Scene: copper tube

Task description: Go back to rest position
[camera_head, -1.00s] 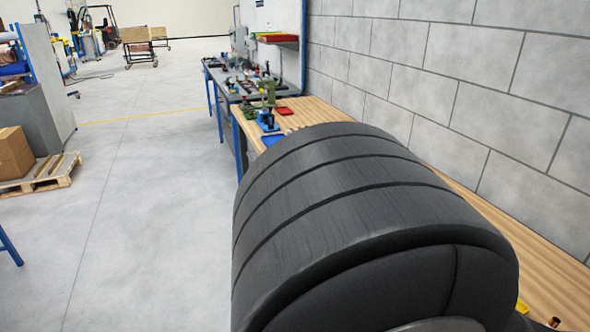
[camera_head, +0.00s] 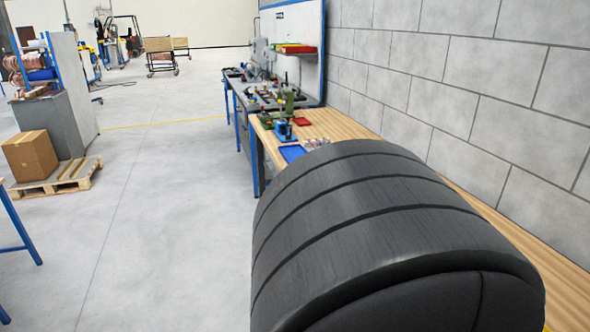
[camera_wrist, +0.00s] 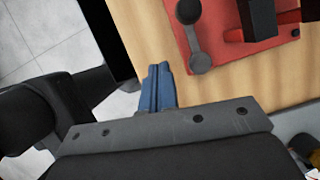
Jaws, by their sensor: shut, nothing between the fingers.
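My gripper (camera_wrist: 159,72) shows in the wrist view as two blue fingers pressed together with nothing between them. It is above or beside the wooden bench top (camera_wrist: 152,35); its height cannot be told. In the head view my own large dark arm link covers the lower middle and right, and the gripper is hidden. No copper tube shows clearly in either view.
A red fixture (camera_wrist: 222,48) with a dark clamp sits on the bench near the fingers. In the head view, a blue tray (camera_head: 292,153) and small tools lie on the bench along the block wall. A cardboard box (camera_head: 30,156) stands on a pallet. The floor (camera_head: 165,200) is clear.

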